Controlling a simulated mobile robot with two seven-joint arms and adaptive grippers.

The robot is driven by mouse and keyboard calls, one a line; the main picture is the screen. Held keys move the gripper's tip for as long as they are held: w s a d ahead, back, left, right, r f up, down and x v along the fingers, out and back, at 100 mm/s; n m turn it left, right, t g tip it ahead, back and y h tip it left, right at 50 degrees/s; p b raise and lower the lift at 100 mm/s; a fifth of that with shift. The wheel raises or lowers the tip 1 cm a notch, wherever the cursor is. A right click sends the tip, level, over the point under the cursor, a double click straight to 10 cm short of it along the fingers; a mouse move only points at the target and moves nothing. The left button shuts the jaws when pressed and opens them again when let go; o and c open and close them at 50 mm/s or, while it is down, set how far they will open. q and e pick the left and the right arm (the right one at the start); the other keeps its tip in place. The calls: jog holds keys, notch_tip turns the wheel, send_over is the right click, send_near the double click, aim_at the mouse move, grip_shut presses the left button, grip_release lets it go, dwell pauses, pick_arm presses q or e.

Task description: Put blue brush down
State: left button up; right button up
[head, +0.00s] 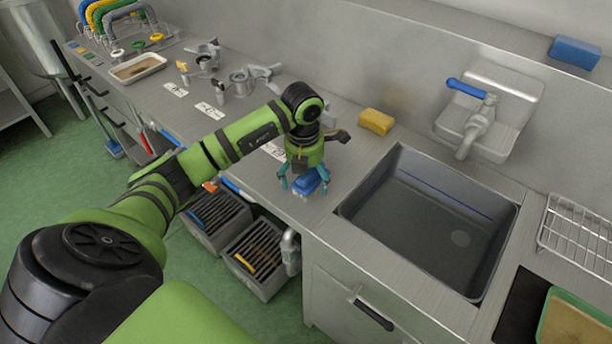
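The blue brush (305,185) is at the counter's front edge, left of the sink, directly under my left gripper (305,183). It appears to rest on the steel counter (345,168). My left gripper points down with its teal fingers spread on either side of the brush. A small gap seems to show between the fingers and the brush. The gripper hides the brush's upper part. My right gripper is not in view.
A sink (430,225) with a wall tap (478,125) lies to the right. A yellow sponge (376,121) sits behind the gripper and a blue sponge (575,52) on the ledge. Metal fittings (240,82) stand further left. Grey crates (262,258) are below the counter edge.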

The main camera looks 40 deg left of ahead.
pick_arm(q)
jog(key=shift+r, duration=0.1)
jog(key=shift+r, duration=0.25)
jog(key=r+b, duration=0.1)
jog(key=r, duration=0.9)
jog(key=shift+s+r+b, duration=0.2)
jog(key=shift+r+b, duration=0.15)
jog(key=shift+s+r, duration=0.1)
jog(key=shift+r, duration=0.4)
jog(key=shift+f, duration=0.1)
